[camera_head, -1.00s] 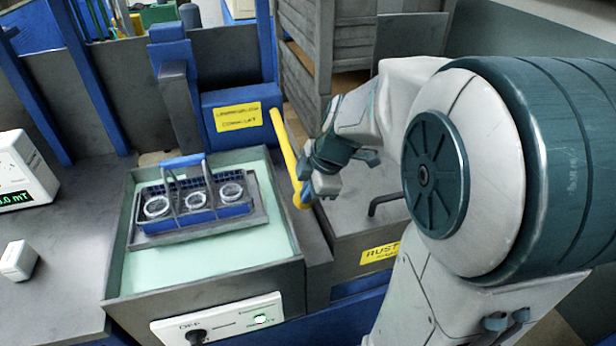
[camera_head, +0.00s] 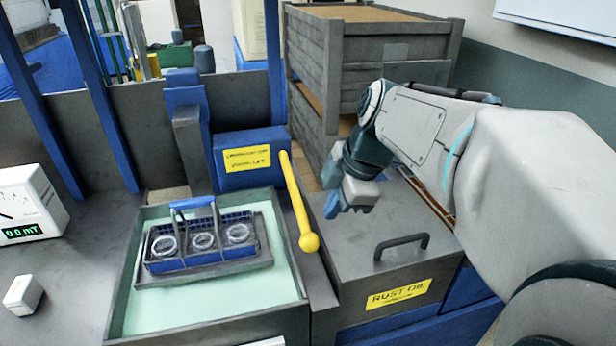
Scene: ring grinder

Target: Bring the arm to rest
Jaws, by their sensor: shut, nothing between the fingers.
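My gripper (camera_head: 345,207) is shut and empty. It hangs above the lid of the rust oil box, to the right of the yellow lever's ball end, and looks apart from both. My arm (camera_head: 420,125) comes in from the right, bent at the elbow, with the wrist pointing down. The fingertips are small and partly turned away in this view.
A blue basket (camera_head: 208,262) with three rings stands in the pale green tank (camera_head: 285,287). A yellow lever (camera_head: 297,205) slopes down beside it. The rust oil box (camera_head: 350,250) has a dark handle (camera_head: 402,243). A meter (camera_head: 28,205) stands left. Grey crates (camera_head: 335,70) rise behind.

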